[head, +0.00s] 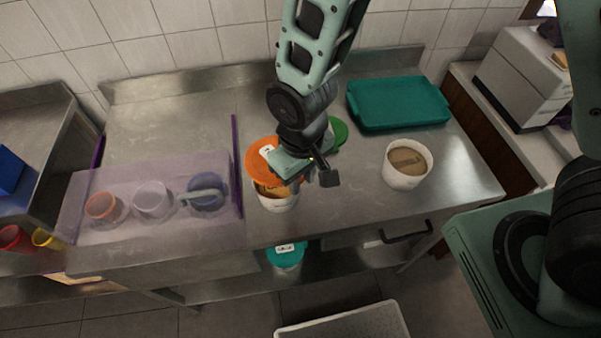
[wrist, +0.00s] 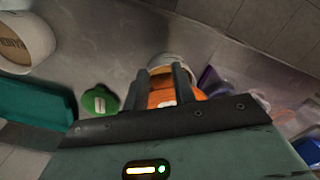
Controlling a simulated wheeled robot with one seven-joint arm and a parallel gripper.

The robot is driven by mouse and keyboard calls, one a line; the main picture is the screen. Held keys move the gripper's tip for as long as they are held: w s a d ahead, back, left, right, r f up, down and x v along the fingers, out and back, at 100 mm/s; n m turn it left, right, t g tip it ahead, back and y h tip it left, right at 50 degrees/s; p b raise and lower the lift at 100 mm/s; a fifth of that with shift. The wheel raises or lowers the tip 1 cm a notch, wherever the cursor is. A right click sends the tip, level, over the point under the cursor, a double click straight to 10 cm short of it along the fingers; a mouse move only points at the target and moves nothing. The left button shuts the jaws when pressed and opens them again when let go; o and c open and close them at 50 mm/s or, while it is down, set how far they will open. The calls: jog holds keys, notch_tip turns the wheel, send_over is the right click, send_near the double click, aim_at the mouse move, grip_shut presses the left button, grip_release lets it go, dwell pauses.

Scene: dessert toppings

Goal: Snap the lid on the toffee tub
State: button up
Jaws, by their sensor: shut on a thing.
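An orange lid (head: 262,150) with a small white label is pinched in my gripper (head: 312,178). It is tilted over a white tub (head: 276,201) with brown contents, at the middle front of the steel counter. The wrist view shows the lid (wrist: 158,98) between the fingers of my gripper (wrist: 162,78), with the tub's pale rim (wrist: 172,60) just beyond. I cannot tell whether lid and tub touch. A second white open tub (head: 407,178) with brown contents stands to the right. A green lid (head: 339,131) lies behind my gripper. I cannot read which tub is toffee.
A teal tray (head: 398,102) lies at the back right. A translucent purple guard (head: 160,180) covers several cups at the left. A teal-lidded tub (head: 286,256) sits on the shelf below. The counter between the two tubs is clear.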

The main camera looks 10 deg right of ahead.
jog(key=shift+f+b, duration=2.2)
jog(key=shift+f, duration=0.75)
jog(key=shift+f, duration=0.4)
dwell(0.4)
jog(key=o, duration=1.6)
notch_tip(320, 180, up, 6)
jog(key=p, duration=0.4)
jog(key=shift+p, duration=0.4)
